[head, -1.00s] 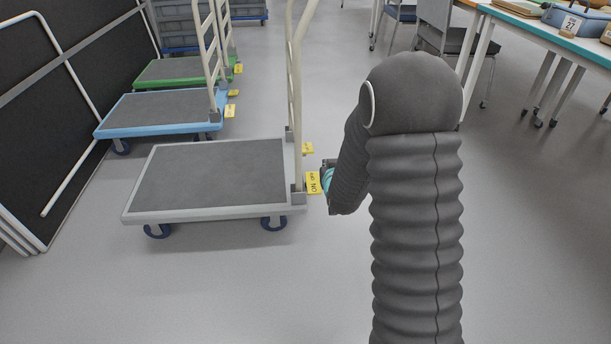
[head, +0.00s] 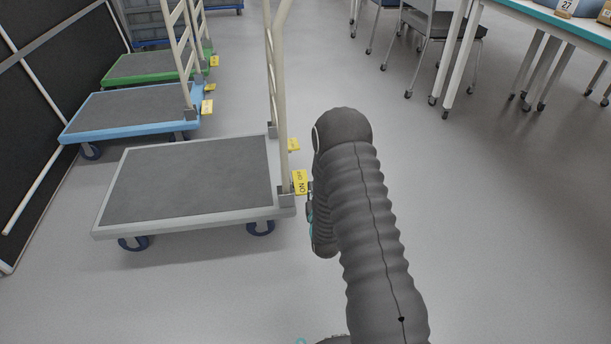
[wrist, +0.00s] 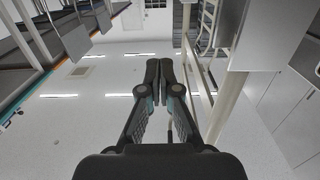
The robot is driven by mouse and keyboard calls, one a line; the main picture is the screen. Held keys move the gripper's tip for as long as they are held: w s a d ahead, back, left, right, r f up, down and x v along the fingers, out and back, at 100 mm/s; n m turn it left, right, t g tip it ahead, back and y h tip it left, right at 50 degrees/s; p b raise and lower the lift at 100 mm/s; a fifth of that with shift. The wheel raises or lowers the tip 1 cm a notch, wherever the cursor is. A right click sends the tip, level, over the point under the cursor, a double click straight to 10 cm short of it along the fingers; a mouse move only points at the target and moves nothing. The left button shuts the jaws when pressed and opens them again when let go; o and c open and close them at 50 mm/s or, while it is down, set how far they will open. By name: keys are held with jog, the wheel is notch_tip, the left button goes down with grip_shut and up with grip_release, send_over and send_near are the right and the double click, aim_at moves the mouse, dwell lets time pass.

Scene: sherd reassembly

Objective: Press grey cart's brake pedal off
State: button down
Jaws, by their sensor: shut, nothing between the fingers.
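The grey cart (head: 188,182) stands left of centre in the head view, with a grey deck, a cream upright handle and dark blue wheels. Its yellow brake pedal (head: 300,182), marked ON and OFF, sticks out at the right end by the handle's foot. A smaller yellow tab (head: 293,144) is farther back on the same end. My gripper is mostly hidden behind my arm in the head view, just right of the pedal; contact cannot be told. In the wrist view my gripper (wrist: 165,64) is shut and empty, its fingertips together. The pedal is not recognisable there.
A blue cart (head: 130,113) and a green cart (head: 150,68) stand behind the grey one, each with yellow tabs. A dark panel (head: 40,130) is at the left. Chairs (head: 440,35) and a table (head: 570,20) are at the back right. Floor to the right is clear.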

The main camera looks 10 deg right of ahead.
jog(key=a, duration=0.2)
send_over(303, 180)
jog(key=s, duration=0.2)
jog(key=shift+w+f+b, duration=0.2)
jog(key=shift+w+b, duration=0.05)
jog(key=shift+b, duration=0.1)
jog(key=shift+w+f, duration=0.25)
jog(key=shift+f, duration=0.3)
jog(key=shift+w+f, duration=0.2)
jog(key=shift+f, duration=0.3)
jog(key=shift+w+f+b, duration=0.25)
jog(key=shift+f+b, duration=0.05)
jog(key=shift+f, duration=0.55)
